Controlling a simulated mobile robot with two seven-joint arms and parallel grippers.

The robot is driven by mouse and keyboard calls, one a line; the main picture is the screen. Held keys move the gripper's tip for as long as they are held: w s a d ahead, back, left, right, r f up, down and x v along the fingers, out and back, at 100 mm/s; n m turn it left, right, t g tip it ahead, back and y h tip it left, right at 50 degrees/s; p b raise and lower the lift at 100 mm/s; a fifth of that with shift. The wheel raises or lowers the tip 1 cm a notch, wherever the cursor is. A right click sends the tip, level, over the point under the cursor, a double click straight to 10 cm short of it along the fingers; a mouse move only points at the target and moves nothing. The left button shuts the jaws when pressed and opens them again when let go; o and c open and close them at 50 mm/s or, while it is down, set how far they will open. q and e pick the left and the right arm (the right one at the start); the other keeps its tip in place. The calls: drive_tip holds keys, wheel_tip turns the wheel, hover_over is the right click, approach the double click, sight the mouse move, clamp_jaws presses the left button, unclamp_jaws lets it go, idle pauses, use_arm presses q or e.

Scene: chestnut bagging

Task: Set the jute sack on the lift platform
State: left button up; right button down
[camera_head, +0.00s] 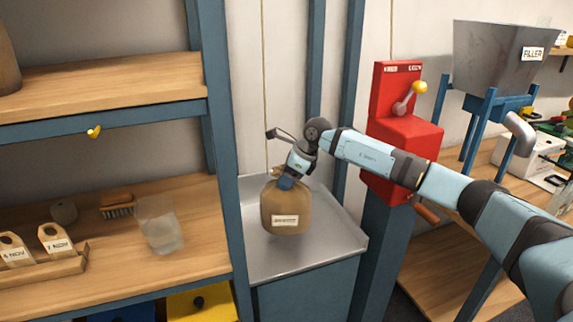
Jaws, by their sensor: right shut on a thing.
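The jute sack (284,207) is a round tan bag with a gathered neck and a white label on its front. It is upright over the grey metal lift platform (290,261), near its middle. I cannot tell whether its base touches the surface. My right gripper (287,180) reaches in from the right and is shut on the sack's neck from above. The gripper hides part of the sack's top. My left gripper does not show.
Blue posts frame the platform. A red lever box (403,140) stands to its right, and a filler hopper (497,60) farther right. On the left, wooden shelves hold a clear cup (160,228), a brush (117,206) and tagged wooden blocks (55,238).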

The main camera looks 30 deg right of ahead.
sight(286, 199)
drive_tip(key=shift+f, duration=2.25)
drive_tip(key=shift+c, duration=1.9)
unclamp_jaws()
drive_tip(key=shift+f, duration=0.1)
drive_tip(key=shift+s, duration=0.1)
